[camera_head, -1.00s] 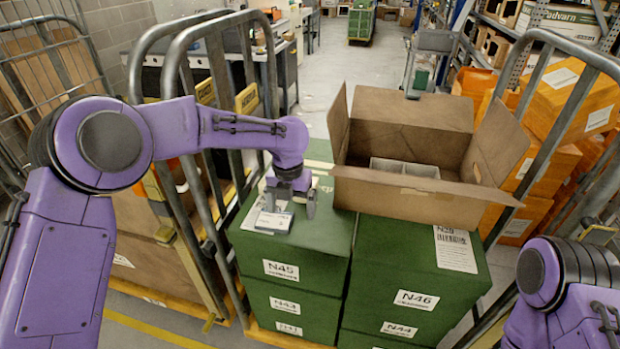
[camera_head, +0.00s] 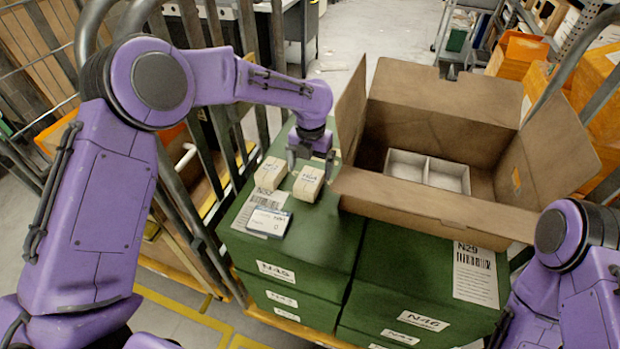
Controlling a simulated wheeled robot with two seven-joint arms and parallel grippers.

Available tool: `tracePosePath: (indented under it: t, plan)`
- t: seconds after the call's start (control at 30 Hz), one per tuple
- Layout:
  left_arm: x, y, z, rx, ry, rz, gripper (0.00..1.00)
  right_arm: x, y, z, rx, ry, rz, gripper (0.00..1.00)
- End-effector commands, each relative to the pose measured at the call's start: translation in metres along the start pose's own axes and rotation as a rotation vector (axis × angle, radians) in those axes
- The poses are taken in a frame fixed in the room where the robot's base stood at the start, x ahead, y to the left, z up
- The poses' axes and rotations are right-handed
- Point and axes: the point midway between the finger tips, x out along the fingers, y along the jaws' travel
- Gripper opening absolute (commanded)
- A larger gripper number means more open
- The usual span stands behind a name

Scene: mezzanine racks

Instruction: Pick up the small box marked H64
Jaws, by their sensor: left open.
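Two small pale boxes stand side by side on top of the left green box stack (camera_head: 325,235). The right small box (camera_head: 308,183) has a handwritten-looking mark that may read H64, too small to be sure. The left small box (camera_head: 270,173) has a mark I cannot read. My left gripper (camera_head: 311,163) is open and empty, pointing down just behind the right small box, and partly overlaps its far edge in the picture. I cannot tell whether they touch. My right arm shows at the right edge, its gripper out of view.
A large open cardboard box (camera_head: 440,205) with a white divided tray (camera_head: 428,172) inside stands to the right on the green boxes. A small card-like item (camera_head: 268,222) lies in front of the small boxes. Metal cage bars (camera_head: 205,205) rise at the left.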

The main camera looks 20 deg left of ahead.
Motion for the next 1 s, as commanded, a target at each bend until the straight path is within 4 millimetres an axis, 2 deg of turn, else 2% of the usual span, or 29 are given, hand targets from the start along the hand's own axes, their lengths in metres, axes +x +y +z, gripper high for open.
tracePosePath:
  t: [0.17,0.3,0.4,0.67,0.83,1.0]
  plan:
    - [0.019,0.001,-0.001,-0.001,0.003,0.001,0.94,-0.011,0.001,-0.004,0.000,0.000,0.000,0.43]
    - [0.044,0.005,-0.002,-0.001,0.003,0.002,0.94,-0.025,0.002,-0.011,0.000,0.001,0.000,0.43]
    - [0.059,0.005,-0.001,-0.001,0.000,0.001,0.94,-0.027,0.002,-0.011,0.000,0.001,0.000,0.43]
    - [0.065,0.005,-0.001,-0.001,-0.001,0.000,0.94,-0.026,0.002,-0.011,0.000,0.001,0.000,0.43]
    - [0.065,0.005,-0.001,-0.001,-0.001,0.000,0.38,-0.026,0.002,-0.011,0.000,0.000,0.000,0.43]
    - [0.065,0.005,-0.001,-0.002,-0.001,0.000,0.36,-0.026,0.002,-0.011,0.000,0.000,0.000,0.43]
